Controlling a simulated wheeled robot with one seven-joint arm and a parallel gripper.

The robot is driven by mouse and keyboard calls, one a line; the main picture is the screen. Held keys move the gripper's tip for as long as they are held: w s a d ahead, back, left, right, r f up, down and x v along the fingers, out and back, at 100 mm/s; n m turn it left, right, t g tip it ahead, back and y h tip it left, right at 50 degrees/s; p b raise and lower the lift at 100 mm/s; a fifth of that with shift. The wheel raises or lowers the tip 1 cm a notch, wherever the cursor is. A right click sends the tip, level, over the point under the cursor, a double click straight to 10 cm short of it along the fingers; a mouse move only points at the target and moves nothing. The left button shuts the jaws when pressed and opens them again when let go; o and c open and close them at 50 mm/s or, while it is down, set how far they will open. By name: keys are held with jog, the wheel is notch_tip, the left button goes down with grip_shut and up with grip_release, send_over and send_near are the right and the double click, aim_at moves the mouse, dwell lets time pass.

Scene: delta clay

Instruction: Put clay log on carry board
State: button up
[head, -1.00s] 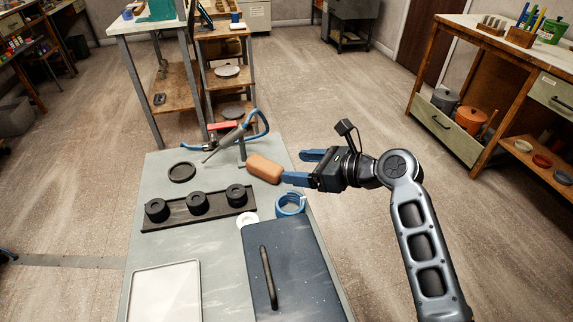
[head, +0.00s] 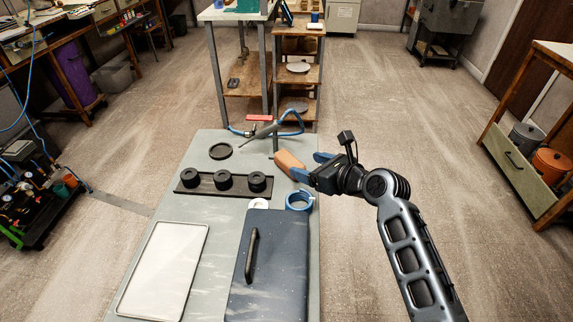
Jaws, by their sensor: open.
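The clay log (head: 288,162) is an orange-brown block near the far right edge of the grey table. My gripper (head: 311,166) is open, just right of the log, with its blue fingers pointing left. The nearer finger overlaps the log's right end in the picture; I cannot tell whether it touches. Nothing shows held between the fingers. A pale, thin-rimmed flat board (head: 163,268) lies at the table's near left, empty. A dark blue slab with a black handle (head: 272,275) lies to its right. I cannot tell for sure which is the carry board.
Behind the log is a tool with a blue hose (head: 262,131). A dark rack with three black rings (head: 210,190), a black round dish (head: 221,151) and a blue ring (head: 299,201) are also on the table (head: 187,213). Open floor lies to the right.

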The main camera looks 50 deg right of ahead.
aim_at(293, 162)
jog(key=x, duration=0.7)
jog(key=shift+w+a+f, duration=0.15)
jog(key=shift+f, duration=0.05)
jog(key=shift+c, duration=0.3)
grip_shut()
jog(key=shift+r, duration=0.55)
jog(key=r, duration=0.2)
jog(key=s+r, duration=0.1)
jog(key=shift+s+d+r, duration=0.1)
jog(key=shift+d+r, duration=0.25)
jog(key=shift+d, duration=0.05)
jog(key=s+d+r, duration=0.5)
jog(key=s+r, duration=0.1)
jog(key=s, duration=0.3)
